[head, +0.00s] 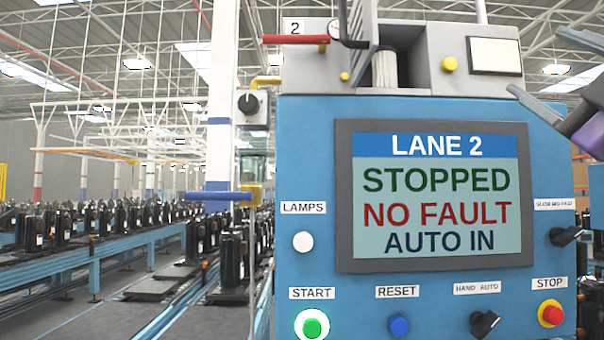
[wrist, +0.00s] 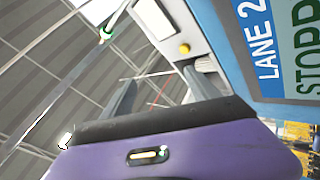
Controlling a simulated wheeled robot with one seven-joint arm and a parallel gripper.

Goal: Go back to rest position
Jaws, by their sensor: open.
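My gripper (head: 536,62) shows at the right edge of the head view, with two grey fingers spread apart and a purple body. It is in front of the upper right of the blue control panel (head: 310,150) and holds nothing. In the wrist view my gripper (wrist: 160,88) is tilted, with open space between its fingers. The panel screen (head: 440,195) reads LANE 2, STOPPED, NO FAULT, AUTO IN. The green START button (head: 313,325) has a bright white ring. The rest of my arm is out of the head view.
A blue RESET button (head: 400,325), a black HAND/AUTO switch (head: 485,323) and a red STOP button (head: 551,313) line the panel's bottom. A red lever (head: 295,39) and a blue-handled lever (head: 215,196) stick out left. Conveyors (head: 95,262) with black compressors stand left.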

